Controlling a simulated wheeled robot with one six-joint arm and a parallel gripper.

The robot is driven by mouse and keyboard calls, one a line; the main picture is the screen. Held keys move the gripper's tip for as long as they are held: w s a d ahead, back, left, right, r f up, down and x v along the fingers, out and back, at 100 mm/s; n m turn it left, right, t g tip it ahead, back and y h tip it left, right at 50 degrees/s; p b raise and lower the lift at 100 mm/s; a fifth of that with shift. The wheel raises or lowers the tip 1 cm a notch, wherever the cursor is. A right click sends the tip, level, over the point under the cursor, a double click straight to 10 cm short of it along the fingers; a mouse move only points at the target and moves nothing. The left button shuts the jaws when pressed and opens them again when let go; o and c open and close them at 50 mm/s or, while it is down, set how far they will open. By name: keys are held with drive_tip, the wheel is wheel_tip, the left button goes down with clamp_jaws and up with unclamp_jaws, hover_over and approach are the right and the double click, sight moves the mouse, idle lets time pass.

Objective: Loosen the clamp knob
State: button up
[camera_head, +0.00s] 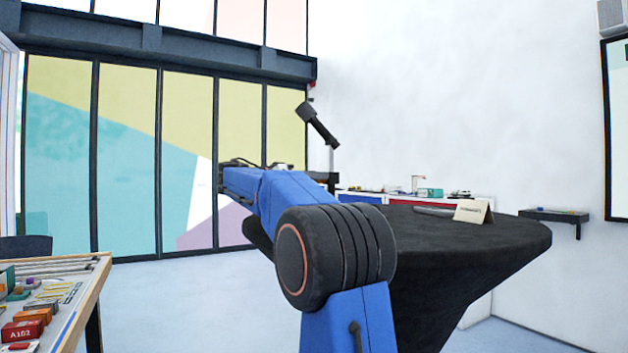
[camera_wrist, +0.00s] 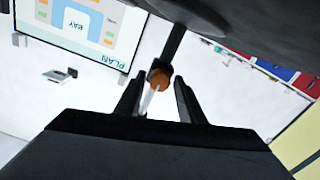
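The orange-brown round knob (camera_wrist: 160,78) shows in the wrist view, at the end of a thin black bar (camera_wrist: 174,45). A pale rod (camera_wrist: 149,99) runs from it toward my gripper. My gripper (camera_wrist: 159,84) has its two dark fingers apart, one on each side of the knob and rod. A gap shows beside each finger, and I see no contact. In the head view my blue arm reaches up and left, and neither the knob nor my fingers can be made out. A tilted black bar with a block-shaped head (camera_head: 318,125) stands out above the arm there.
A black-draped round table (camera_head: 480,250) with a folded card (camera_head: 473,212) stands right of my arm. A bench with small boxes (camera_head: 60,290) is at lower left. A small wall shelf (camera_head: 553,215) is at right. Pale floor on the left is clear.

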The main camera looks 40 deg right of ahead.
drive_tip(key=c, duration=0.6)
drive_tip(key=shift+n, duration=0.3)
drive_tip(key=n, duration=1.1)
drive_tip(key=shift+n, duration=2.7)
drive_tip(key=o, duration=1)
